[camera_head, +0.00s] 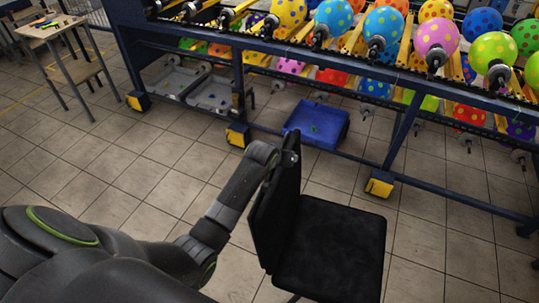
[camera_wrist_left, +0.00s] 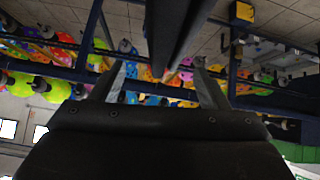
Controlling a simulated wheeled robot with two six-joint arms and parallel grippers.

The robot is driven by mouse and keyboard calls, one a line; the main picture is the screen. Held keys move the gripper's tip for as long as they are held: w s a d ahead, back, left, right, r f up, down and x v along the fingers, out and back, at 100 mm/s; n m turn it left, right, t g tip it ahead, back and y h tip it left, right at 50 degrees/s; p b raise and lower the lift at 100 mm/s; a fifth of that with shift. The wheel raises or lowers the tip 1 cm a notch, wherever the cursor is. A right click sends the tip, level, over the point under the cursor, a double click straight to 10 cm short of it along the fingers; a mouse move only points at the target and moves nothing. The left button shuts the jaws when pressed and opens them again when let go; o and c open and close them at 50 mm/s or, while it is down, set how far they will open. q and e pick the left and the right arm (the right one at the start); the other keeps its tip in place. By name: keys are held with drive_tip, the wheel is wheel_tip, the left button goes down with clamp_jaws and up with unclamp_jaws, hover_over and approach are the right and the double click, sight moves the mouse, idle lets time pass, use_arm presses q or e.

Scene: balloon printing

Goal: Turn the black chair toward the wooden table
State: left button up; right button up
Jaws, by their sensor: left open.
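The black chair stands at the lower middle of the head view, its seat (camera_head: 335,235) to the right of its upright backrest (camera_head: 277,215). The wooden table (camera_head: 38,32) is at the far upper left. My left arm reaches up from the lower left to the top of the backrest, where my left gripper (camera_head: 288,158) is small and partly hidden. In the left wrist view my left gripper (camera_wrist_left: 158,72) is open, its two fingers apart, with the dark backrest (camera_wrist_left: 178,28) between and beyond them. Contact cannot be told. My right gripper is out of view.
A blue-framed rack (camera_head: 300,85) of dotted balloons crosses the back, with yellow feet (camera_head: 380,185) on the floor. A blue bin (camera_head: 317,125) sits beneath it. Tiled floor (camera_head: 110,160) between table and chair is clear.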

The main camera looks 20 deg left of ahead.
use_arm(q)
drive_tip(key=v, duration=1.3)
drive_tip(key=shift+b, duration=0.45)
drive_tip(key=s+a+f+g+y, duration=0.1)
drive_tip(key=s+a+f+g, duration=0.15)
drive_tip(key=s, duration=0.85)
drive_tip(key=s+a+f+m+g, duration=0.15)
drive_tip(key=s+f, duration=0.25)
drive_tip(key=s, duration=0.6)
drive_tip(key=s+a+f+n+g+y, duration=0.1)
drive_tip(key=s+a+f, duration=0.2)
drive_tip(key=s, duration=0.8)
wheel_tip(320, 180, down, 28)
drive_tip(key=a+g+b, duration=0.1)
drive_tip(key=g+b, duration=0.1)
drive_tip(key=s+d+f+h+b, duration=0.1)
drive_tip(key=s+f+b, duration=0.1)
drive_tip(key=s+f, duration=1.3)
drive_tip(key=shift+f+g, duration=0.4)
drive_tip(key=shift+f, duration=0.45)
